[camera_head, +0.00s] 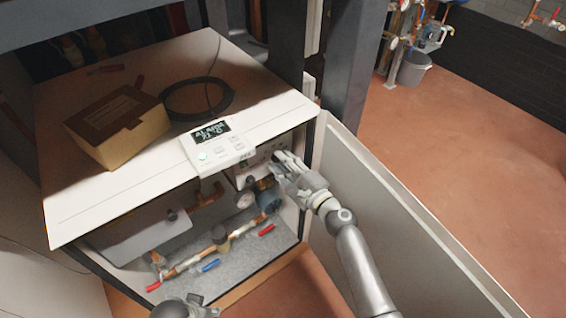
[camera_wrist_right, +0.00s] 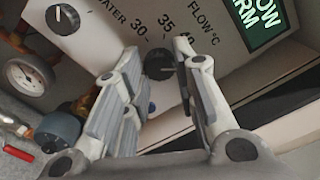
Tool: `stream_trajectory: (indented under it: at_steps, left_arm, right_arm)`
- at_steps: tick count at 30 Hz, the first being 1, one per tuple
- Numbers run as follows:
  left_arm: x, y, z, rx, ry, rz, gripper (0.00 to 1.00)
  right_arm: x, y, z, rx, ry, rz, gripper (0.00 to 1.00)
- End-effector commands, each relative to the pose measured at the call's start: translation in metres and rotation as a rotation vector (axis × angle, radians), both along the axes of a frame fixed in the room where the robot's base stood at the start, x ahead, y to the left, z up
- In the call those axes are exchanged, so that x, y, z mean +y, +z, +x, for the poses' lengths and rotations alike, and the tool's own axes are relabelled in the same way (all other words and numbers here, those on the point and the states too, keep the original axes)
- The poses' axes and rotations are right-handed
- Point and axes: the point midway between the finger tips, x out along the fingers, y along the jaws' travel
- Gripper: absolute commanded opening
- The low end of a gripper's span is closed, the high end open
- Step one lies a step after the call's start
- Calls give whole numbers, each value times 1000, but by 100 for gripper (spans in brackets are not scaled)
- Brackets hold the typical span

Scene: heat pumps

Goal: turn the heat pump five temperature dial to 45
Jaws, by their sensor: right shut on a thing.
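The temperature dial (camera_wrist_right: 158,64) is a black knob on the white panel, with 30, 35 and a partly hidden number around it and "FLOW °C" above. My right gripper (camera_head: 283,163) reaches into the open heat pump cabinet (camera_head: 270,122). In the right wrist view, its fingers (camera_wrist_right: 157,68) stand on both sides of the dial, shut on it. A pale pointer line shows on the dial, but its exact setting is hard to read. A dark grey part of my left arm or gripper (camera_head: 180,309) shows at the bottom edge; its fingers cannot be made out.
A second black knob (camera_wrist_right: 62,19) sits to the left on the panel. The open door (camera_head: 390,210) stands right of my right arm; pipes (camera_head: 205,255) run below.

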Motion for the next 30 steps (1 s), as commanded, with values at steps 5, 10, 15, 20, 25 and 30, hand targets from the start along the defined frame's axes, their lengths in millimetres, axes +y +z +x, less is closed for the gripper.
stream_trajectory:
  at_steps: [5,10,15,20,25,30]
  left_arm:
    - [0,-1,0,1,0,0,43]
    - [0,-1,0,1,0,0,43]
    - [0,-1,0,1,1,0,43]
    - [0,0,1,-1,1,0,43]
    - [1,1,2,-5,3,-1,43]
    - [1,0,1,-2,3,1,43]
  right_arm:
    - [-2,-2,0,6,-4,2,2]
    - [-2,-2,0,5,-4,1,2]
    - [-2,-2,0,4,-3,1,42]
    - [-1,-1,0,3,-1,1,49]
    - [-1,-1,0,2,-1,2,49]
    - [-6,-2,-8,4,-2,1,49]
